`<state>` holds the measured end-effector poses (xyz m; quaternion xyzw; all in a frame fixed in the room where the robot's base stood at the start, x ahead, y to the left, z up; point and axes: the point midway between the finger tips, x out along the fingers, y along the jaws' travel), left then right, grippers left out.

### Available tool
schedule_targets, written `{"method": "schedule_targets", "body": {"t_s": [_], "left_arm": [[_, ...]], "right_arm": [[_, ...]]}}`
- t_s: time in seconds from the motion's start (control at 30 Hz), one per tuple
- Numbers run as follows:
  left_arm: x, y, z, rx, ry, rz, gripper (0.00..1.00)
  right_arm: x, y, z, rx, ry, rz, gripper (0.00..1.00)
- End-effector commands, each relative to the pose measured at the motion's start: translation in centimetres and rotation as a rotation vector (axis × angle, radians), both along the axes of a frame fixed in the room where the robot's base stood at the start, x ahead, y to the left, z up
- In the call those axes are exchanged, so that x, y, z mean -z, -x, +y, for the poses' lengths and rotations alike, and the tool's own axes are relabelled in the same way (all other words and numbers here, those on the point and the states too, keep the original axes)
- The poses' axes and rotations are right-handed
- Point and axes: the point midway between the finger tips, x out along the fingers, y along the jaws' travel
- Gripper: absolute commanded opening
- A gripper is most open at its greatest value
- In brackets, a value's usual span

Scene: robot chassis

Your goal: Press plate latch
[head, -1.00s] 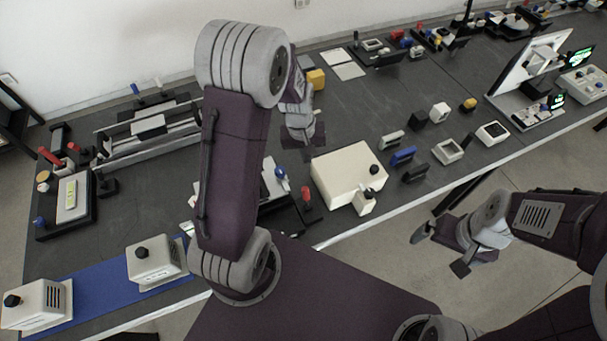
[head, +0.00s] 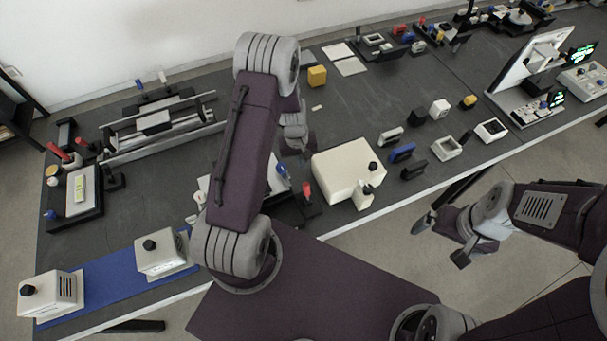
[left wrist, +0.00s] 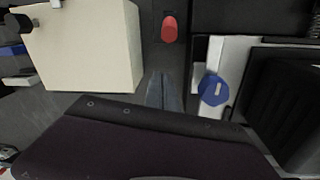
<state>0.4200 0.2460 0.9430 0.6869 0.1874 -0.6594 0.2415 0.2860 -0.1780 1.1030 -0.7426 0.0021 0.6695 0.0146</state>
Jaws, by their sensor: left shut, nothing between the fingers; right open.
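The latch fixture is partly hidden behind my left arm in the head view. Its blue round knob (head: 283,172), red-topped lever (head: 307,188) and part of a white plate (head: 272,182) show. In the left wrist view the red cap (left wrist: 169,28) is ahead of my left gripper (left wrist: 166,92), and the blue knob (left wrist: 213,90) on the white plate (left wrist: 238,62) is just to its right. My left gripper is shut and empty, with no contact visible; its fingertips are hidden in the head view. My right gripper (head: 441,240) is open and empty, off the table's front edge.
A cream box (head: 340,168) with a black knob stands right of the fixture; it also shows in the left wrist view (left wrist: 85,45). Two white boxes (head: 160,254) stand on a blue mat (head: 110,279) at left. The table's middle back is fairly clear.

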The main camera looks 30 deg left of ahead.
Motion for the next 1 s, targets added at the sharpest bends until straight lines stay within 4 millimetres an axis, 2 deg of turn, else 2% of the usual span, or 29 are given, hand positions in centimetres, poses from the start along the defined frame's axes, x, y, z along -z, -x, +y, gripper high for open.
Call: {"method": "schedule_targets", "body": {"t_s": [0.17,0.3,0.5,0.87,1.0], "left_arm": [[3.9,-0.1,-0.2,0.000,0.000,0.003,0.00],[3.1,1.5,-1.4,0.001,-0.001,0.001,0.00],[2.8,2.8,-2.3,0.001,-0.001,-0.001,0.00],[2.6,2.9,-2.3,0.001,-0.001,-0.002,0.00],[2.1,2.4,-2.4,0.001,-0.015,-0.013,0.00]], "right_arm": [[-0.3,0.0,0.0,0.000,0.000,0.000,1.00],[-0.5,0.0,0.0,0.000,0.000,0.000,1.00],[0.3,0.0,0.0,0.000,0.000,0.000,1.00],[0.1,0.0,0.0,0.000,0.000,0.000,1.00],[-1.0,0.0,0.0,0.000,0.000,0.000,1.00]]}}
